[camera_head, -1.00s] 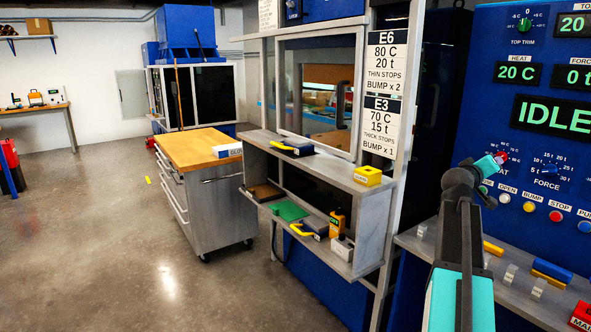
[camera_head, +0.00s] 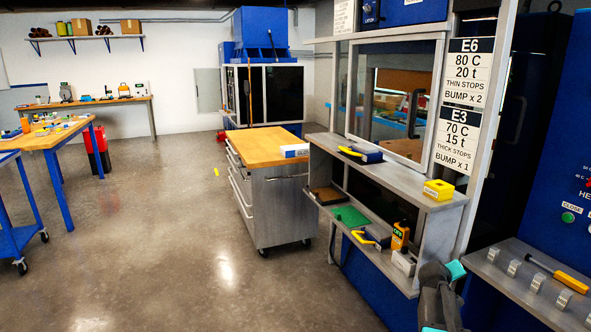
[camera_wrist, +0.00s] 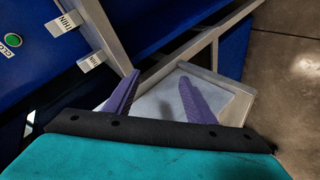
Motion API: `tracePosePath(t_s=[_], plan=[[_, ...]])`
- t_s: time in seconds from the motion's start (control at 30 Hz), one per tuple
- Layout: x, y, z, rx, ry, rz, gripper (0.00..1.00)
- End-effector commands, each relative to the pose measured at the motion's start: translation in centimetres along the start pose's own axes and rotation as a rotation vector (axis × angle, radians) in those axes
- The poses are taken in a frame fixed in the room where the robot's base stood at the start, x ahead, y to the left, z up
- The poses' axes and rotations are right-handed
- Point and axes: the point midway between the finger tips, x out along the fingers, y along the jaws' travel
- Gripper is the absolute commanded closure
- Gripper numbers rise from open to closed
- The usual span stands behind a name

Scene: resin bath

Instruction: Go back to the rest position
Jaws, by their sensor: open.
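My gripper shows in the wrist view (camera_wrist: 158,98) with its two purple fingers apart and nothing between them. Beyond the fingers is a pale grey shelf surface, seen at a slant. In the head view my arm's dark and teal end stands at the lower right, in front of the gap between the grey shelf unit (camera_head: 432,203) and the control panel's ledge (camera_head: 500,262). The fingers cannot be made out in the head view.
A steel cart with a wooden top (camera_head: 262,146) stands left of the shelf unit. A yellow block (camera_head: 438,190) sits on the upper shelf. A yellow-handled tool (camera_head: 560,273) lies on the ledge. A wooden workbench (camera_head: 45,140) is at far left. The floor between is clear.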

Motion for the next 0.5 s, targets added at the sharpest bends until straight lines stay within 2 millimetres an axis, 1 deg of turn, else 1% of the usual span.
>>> tracePosePath(t_s=[0.03,0.07,0.1,0.27,0.3,0.37,0.4,0.47,0.5], plan=[[-0.1,-2.4,0.8,-0.011,-0.013,-0.029,0.50],[-0.1,-3.6,1.2,-0.015,-0.021,-0.044,0.50],[-0.1,-5.4,1.8,-0.021,-0.032,-0.065,0.50],[-0.5,-11.8,4.4,-0.046,-0.078,-0.145,0.50],[-0.7,-13.4,5.2,-0.052,-0.090,-0.164,0.50],[-1.0,-15.7,6.3,-0.061,-0.110,-0.194,0.50],[-1.2,-17.2,7.2,-0.068,-0.124,-0.213,0.50],[-1.7,-19.5,8.4,-0.078,-0.144,-0.241,0.50],[-2.0,-20.9,9.3,-0.084,-0.159,-0.260,0.50]])
